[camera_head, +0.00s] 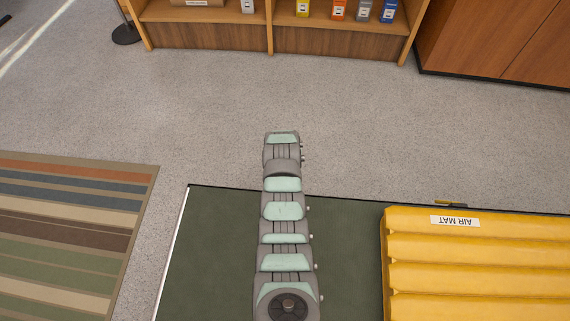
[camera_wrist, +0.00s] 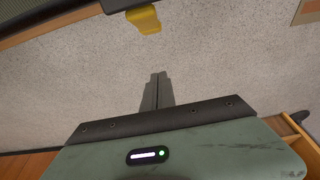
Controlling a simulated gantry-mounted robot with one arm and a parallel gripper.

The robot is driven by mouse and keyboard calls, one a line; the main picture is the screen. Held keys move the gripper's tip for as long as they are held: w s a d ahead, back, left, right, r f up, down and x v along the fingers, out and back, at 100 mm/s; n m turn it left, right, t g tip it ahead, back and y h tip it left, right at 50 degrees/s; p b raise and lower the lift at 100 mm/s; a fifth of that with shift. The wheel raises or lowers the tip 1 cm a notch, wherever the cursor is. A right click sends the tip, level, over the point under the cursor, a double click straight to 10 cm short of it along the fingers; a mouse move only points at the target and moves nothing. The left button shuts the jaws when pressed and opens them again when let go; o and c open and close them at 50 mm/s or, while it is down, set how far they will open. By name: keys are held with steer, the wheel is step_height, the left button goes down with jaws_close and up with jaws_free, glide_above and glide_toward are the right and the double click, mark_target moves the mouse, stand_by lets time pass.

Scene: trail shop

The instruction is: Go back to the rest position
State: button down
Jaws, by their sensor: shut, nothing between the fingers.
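My arm reaches up the middle of the head view, over the dark green mat (camera_head: 345,240) and past its far edge. The fingers are hidden in the head view. In the wrist view my gripper (camera_wrist: 158,76) is shut, its two grey fingers side by side with nothing between them. It is above the speckled grey floor (camera_wrist: 220,65) and apart from everything around it.
A yellow air mat (camera_head: 470,265) lies at the right on the green mat. A striped rug (camera_head: 65,235) lies at the left. A wooden shelf (camera_head: 205,36) with several boxes and a wooden cabinet (camera_head: 500,40) stand at the back. Open floor (camera_head: 200,110) lies between.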

steer(key=shift+p+v, duration=0.45)
steer(key=shift+v, duration=1.25)
steer(key=shift+w, duration=0.25)
